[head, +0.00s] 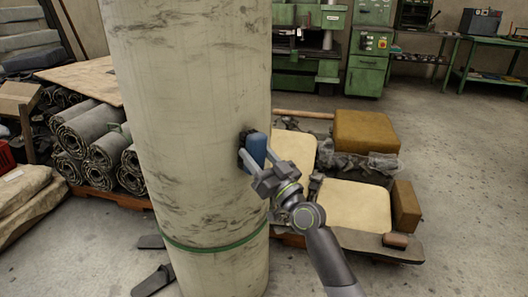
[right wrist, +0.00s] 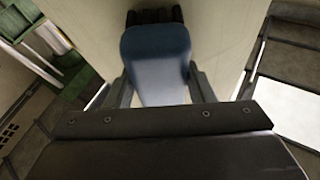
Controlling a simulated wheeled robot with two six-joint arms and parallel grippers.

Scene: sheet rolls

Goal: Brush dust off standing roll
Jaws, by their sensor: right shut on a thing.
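The standing roll (head: 195,120) is a tall, pale, upright cylinder left of centre in the head view, with dark dust smudges over its side and a green band (head: 215,248) near its bottom. My right gripper (head: 254,163) is shut on a blue-backed brush (head: 257,148) at the roll's right side. The brush's dark bristles face the roll and appear to touch it. In the right wrist view the brush (right wrist: 156,60) sits between the two fingers, its dark bristles (right wrist: 155,16) towards the pale roll surface (right wrist: 225,35). My left gripper is not in view.
Grey rolls (head: 100,145) lie stacked on a pallet at left. A pallet with cream pads (head: 350,205) and a brown foam block (head: 366,131) stands at right. Green machines (head: 370,55) line the back. The concrete floor (head: 465,170) at far right is clear.

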